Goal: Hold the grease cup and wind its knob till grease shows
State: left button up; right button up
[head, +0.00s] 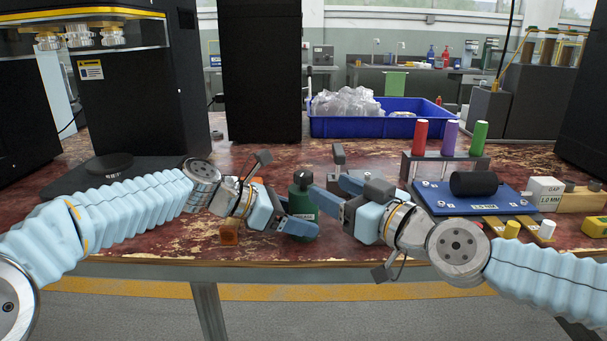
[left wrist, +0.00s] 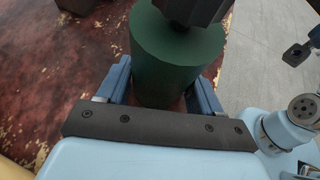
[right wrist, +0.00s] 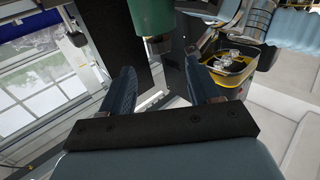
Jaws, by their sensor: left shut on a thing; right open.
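The grease cup is a dark green cylinder (head: 303,205) with a black knob (head: 302,178) on top, near the table's front edge. My left gripper (head: 301,227) is shut on the cup's body and holds it about upright. In the left wrist view the green body (left wrist: 178,65) sits between the two fingers, with the dark knob (left wrist: 192,8) above. My right gripper (head: 332,192) is open and empty, just right of the cup. In the right wrist view the knob (right wrist: 159,45) is ahead of the fingertips, apart from them. No grease is visible.
A blue plate (head: 440,203) with a black roller (head: 473,183) lies at the right, before a rack (head: 450,168) of coloured cylinders. A blue crate (head: 375,127) of clear bags stands behind. A small orange block (head: 229,233) is by the left gripper.

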aim_at(308, 179)
jog(key=shift+x, duration=4.45)
jog(key=shift+c, duration=0.4)
jog(key=c, duration=0.9)
jog(key=shift+a, duration=0.1)
jog(key=shift+f+h, duration=0.1)
jog(key=shift+h, duration=0.2)
